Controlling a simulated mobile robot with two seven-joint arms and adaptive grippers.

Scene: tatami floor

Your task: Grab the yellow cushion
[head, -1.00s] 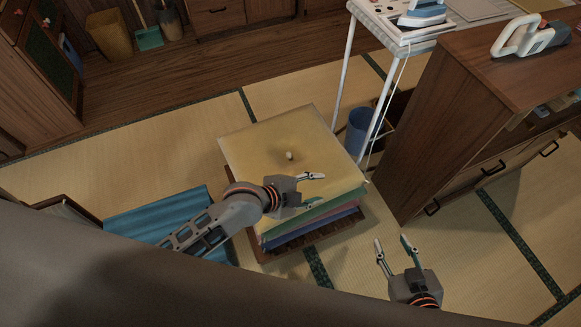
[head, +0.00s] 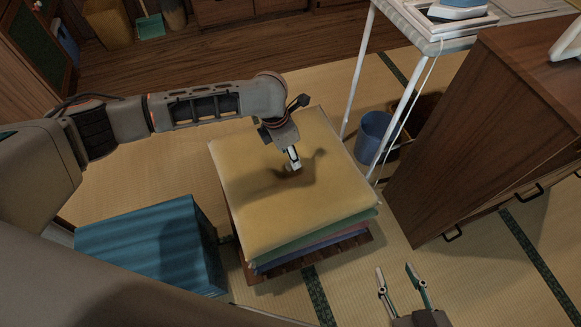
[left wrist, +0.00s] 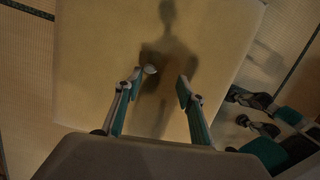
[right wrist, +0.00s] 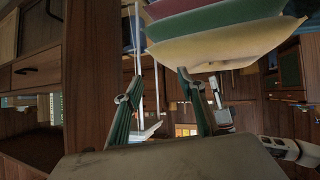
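The yellow cushion (head: 250,205) lies flat on top of a cushion stack in the middle of the head view. It fills much of the left wrist view (left wrist: 95,65) and its edge shows in the right wrist view (right wrist: 225,45). My left gripper (head: 294,160) points down over the cushion's middle. Its fingers are apart with nothing between them in the left wrist view (left wrist: 160,82). A small white tuft shows beside one fingertip; whether the fingers touch the cushion I cannot tell. My right gripper (head: 396,268) is open and empty, in front and right of the stack.
Green (head: 340,227) and other coloured cushions lie underneath on a slatted wooden base (head: 262,273). A teal box (head: 150,240) stands close left. A wooden cabinet (head: 480,130), a blue bin (head: 373,135) and a white-legged stand (head: 356,75) are right. Tatami is free behind left.

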